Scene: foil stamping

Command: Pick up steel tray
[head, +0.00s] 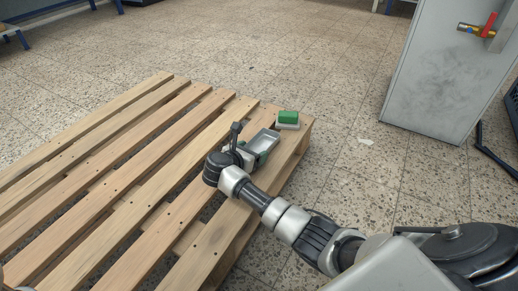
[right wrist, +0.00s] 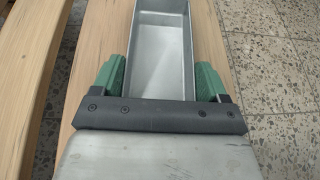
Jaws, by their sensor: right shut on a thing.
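The steel tray (head: 264,144) is a shallow, empty rectangular metal tray at the right end of the wooden pallet (head: 120,150). In the right wrist view the tray (right wrist: 163,50) lies between the two green fingers of my right gripper (right wrist: 163,80). The fingers press on its two long sides, so the gripper is shut on it. In the head view my right gripper (head: 254,152) reaches over the pallet's edge to the tray. I cannot tell whether the tray touches the slats or is slightly raised. My left gripper is not in view.
A green and white block (head: 288,119) sits on the pallet's corner just behind the tray. A grey cabinet (head: 440,70) with a red-handled valve (head: 480,27) stands at the right. The tiled floor between pallet and cabinet is mostly clear, and the pallet's left part is bare.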

